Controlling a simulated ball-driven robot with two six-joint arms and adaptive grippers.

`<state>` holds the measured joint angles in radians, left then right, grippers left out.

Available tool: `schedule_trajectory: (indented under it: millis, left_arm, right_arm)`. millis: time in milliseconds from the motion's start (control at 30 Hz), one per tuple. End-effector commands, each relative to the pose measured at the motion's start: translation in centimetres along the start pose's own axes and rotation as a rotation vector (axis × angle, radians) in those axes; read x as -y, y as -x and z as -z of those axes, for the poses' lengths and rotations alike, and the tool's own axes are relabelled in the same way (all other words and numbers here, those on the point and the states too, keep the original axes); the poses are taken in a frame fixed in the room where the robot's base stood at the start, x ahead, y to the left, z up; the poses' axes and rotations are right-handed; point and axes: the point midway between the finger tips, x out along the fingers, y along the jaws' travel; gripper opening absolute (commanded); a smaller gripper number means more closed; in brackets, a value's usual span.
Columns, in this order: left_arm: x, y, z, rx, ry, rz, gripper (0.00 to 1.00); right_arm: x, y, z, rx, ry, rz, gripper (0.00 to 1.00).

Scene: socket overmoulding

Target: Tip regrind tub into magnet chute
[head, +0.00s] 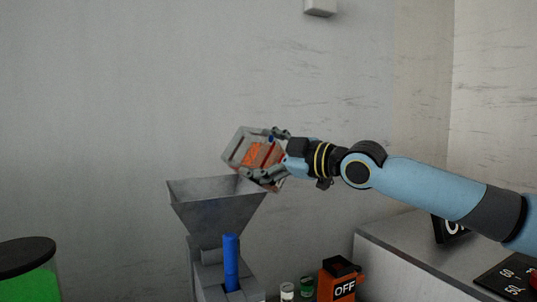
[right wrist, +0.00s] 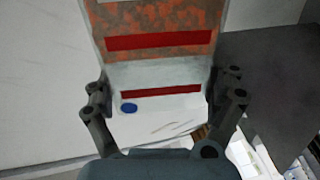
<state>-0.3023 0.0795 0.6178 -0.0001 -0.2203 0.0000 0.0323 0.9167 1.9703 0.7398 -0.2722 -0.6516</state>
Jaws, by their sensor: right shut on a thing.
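The regrind tub (head: 240,143) is a pale grey box with orange-red patches, held tilted above the right side of the magnet chute's funnel. In the right wrist view the tub (right wrist: 158,73) shows orange mottling, two dark red bands and a blue spot. The magnet chute (head: 217,208) is a grey metal funnel on a grey body with a blue cylinder (head: 231,262) at its front. My right gripper (head: 268,155) is shut on the tub, with its fingers on either side; it also shows in the right wrist view (right wrist: 160,98). My left gripper is out of view. The funnel's inside is mostly hidden.
A green container with a black lid (head: 27,270) stands at the lower left. Small jars (head: 287,290) and an orange and black box marked OFF (head: 341,281) stand right of the chute. A grey cabinet (head: 400,255) lies below my right arm.

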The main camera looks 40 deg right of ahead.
Motion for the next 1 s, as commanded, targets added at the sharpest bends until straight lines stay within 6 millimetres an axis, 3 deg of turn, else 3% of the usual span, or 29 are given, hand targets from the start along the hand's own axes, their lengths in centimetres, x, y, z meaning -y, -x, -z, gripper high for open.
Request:
schedule_trajectory:
  millis: [367,767,1000]
  left_arm:
    - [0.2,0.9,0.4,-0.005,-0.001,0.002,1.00]
    - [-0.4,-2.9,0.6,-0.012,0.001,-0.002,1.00]
    - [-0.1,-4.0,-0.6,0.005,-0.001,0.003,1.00]
  right_arm:
    - [1.5,0.1,3.5,-0.009,0.247,0.004,0.30]
    - [2.4,0.1,5.8,-0.014,0.556,0.001,0.30]
    - [2.2,0.1,7.2,-0.011,0.833,-0.002,0.30]
